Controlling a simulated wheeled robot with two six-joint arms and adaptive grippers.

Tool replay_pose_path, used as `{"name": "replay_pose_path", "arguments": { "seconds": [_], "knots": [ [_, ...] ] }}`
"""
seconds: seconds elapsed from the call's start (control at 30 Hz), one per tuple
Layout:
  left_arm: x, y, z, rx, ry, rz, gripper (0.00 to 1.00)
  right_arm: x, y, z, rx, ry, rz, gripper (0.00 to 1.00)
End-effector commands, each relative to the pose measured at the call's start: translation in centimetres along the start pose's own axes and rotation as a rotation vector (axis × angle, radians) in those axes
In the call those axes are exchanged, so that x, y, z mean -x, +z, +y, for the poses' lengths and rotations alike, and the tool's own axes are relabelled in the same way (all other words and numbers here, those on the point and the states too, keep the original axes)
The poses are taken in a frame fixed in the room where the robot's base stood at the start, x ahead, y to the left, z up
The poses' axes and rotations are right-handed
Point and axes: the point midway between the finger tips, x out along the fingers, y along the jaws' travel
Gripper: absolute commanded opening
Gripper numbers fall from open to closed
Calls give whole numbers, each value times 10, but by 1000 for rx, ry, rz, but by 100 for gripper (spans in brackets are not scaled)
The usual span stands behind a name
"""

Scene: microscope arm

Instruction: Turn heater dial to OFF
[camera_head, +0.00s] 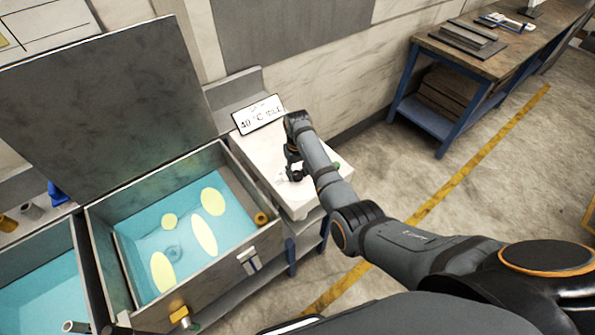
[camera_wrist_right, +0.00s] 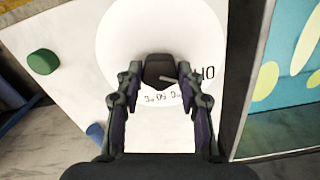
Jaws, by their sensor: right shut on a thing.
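The heater dial is a dark knob (camera_wrist_right: 158,68) on a round white plate (camera_wrist_right: 125,35) in the right wrist view. Dark print runs along the plate's lower edge and right side, partly covered by the fingers. A pale pointer line on the knob points to the right, towards the print there. My right gripper (camera_wrist_right: 158,85) is shut on the knob, one finger on each side. In the head view my right gripper (camera_head: 294,168) is over the white heater top (camera_head: 265,150) and hides most of the dial. My left gripper is not in view.
A steel tank (camera_head: 110,225) of blue liquid with yellow ovals stands left of the heater, its lid (camera_head: 100,110) raised. A sign (camera_head: 259,115) reading "40 °C" stands behind the heater top. A green button (camera_wrist_right: 42,62) is beside the dial. A workbench (camera_head: 500,50) stands at the back right.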

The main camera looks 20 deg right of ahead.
Motion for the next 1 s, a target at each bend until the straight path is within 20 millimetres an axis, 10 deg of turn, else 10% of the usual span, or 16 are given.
{"name": "replay_pose_path", "arguments": {
  "seconds": [0.17,0.2,0.33,0.73,1.0],
  "knots": [
    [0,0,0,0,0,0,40,0,0,0,1,1,2,6],
    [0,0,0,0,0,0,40,0,0,0,1,1,2,42],
    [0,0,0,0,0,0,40,0,0,0,0,0,1,59],
    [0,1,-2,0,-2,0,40,8,-1,0,0,0,3,61],
    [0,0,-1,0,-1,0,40,70,-1,0,-1,0,5,61]
  ]
}}
